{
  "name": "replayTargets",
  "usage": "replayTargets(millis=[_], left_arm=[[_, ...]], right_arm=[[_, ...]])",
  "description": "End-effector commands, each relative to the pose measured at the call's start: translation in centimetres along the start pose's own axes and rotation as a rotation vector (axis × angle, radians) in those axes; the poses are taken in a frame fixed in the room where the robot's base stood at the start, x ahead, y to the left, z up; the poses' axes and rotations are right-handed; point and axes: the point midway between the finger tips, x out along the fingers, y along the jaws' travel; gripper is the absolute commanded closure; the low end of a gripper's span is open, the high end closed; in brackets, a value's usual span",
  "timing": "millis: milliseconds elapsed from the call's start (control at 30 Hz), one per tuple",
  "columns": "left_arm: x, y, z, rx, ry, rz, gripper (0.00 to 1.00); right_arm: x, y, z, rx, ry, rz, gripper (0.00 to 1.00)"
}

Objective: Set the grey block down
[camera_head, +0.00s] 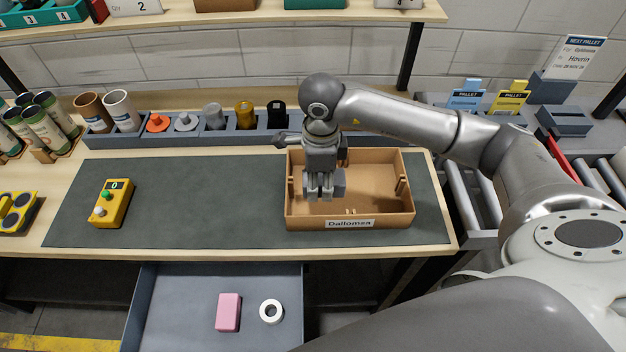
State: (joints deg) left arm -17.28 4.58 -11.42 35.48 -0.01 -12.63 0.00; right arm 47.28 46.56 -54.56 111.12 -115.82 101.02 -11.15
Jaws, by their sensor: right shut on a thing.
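My right gripper (324,194) points down over the left part of a tan open box (402,212) labelled "Dallomsa". It is shut on a small grey block (339,184), which shows partly beside and behind the fingers. The fingers cover the rest of the block. I cannot tell whether the block touches the box floor. My left gripper is not in view.
The box stands on a dark mat (220,205), clear to its left up to a yellow button box (111,203). A grey rack (187,133) with cups and coloured parts runs behind. An open drawer (180,292) below holds a pink block (228,312) and white ring (271,311).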

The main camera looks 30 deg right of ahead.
Motion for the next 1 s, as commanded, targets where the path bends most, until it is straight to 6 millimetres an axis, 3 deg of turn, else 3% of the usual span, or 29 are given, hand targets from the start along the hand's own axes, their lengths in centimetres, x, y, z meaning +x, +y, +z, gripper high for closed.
replayTargets(millis=[200,400,600,800,1000], left_arm=[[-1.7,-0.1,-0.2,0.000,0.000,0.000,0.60],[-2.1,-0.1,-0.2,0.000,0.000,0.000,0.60],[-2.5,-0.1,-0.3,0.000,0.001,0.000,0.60],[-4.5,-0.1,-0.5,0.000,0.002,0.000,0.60],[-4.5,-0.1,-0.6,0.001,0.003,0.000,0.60]], right_arm=[[3.2,-2.7,0.9,0.001,0.001,0.004,0.69],[5.1,-4.1,1.4,-0.001,0.001,0.002,0.69],[6.0,-4.8,1.6,-0.001,0.001,0.003,0.69],[8.3,-4.8,1.6,-0.001,0.002,0.005,0.69],[9.1,-4.8,1.6,-0.002,0.000,0.000,0.69]])
